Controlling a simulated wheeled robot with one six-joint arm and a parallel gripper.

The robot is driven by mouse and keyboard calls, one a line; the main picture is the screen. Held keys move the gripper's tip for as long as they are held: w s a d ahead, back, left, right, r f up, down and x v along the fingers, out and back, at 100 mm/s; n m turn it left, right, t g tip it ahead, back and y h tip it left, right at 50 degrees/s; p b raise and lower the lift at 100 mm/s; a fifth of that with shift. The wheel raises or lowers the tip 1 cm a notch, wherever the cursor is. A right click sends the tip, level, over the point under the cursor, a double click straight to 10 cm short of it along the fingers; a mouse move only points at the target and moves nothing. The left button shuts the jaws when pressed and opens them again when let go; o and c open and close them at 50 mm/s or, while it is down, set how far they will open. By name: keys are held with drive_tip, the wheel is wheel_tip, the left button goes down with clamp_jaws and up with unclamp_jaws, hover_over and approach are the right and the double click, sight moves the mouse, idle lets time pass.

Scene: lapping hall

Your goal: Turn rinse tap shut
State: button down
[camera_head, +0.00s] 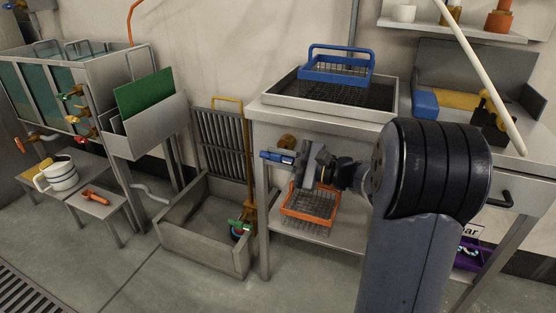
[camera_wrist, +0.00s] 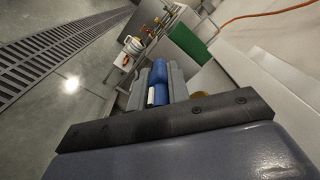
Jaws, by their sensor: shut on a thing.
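The rinse tap has a blue handle (camera_head: 277,156) at the left front of the steel bench, with a brass part (camera_head: 287,142) just above it. My gripper (camera_head: 297,158) reaches in from the right under the bench top and is shut on the blue handle. In the wrist view the blue handle (camera_wrist: 158,84) lies between my two grey fingers. A brass part (camera_wrist: 202,98) shows beside the right finger there. The handle's far end sticks out past the fingers to the left. The fingers hide its inner part, and I see no water running.
A blue wire basket (camera_head: 338,66) stands on the bench (camera_head: 270,108). An orange basket (camera_head: 311,203) sits on its lower shelf, below my gripper. A floor basin (camera_head: 190,242) lies to the left, with a grate (camera_head: 220,142) behind it. Open floor is in front.

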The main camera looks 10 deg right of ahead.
drive_tip(key=c, duration=1.3)
unclamp_jaws()
drive_tip(key=shift+c, duration=0.2)
drive_tip(key=shift+d, duration=0.1)
drive_tip(key=p+v, duration=0.3)
drive_tip(key=v, duration=0.7)
drive_tip(key=shift+s+d, duration=0.25)
drive_tip(key=shift+s, duration=0.05)
drive_tip(key=shift+a, duration=0.1)
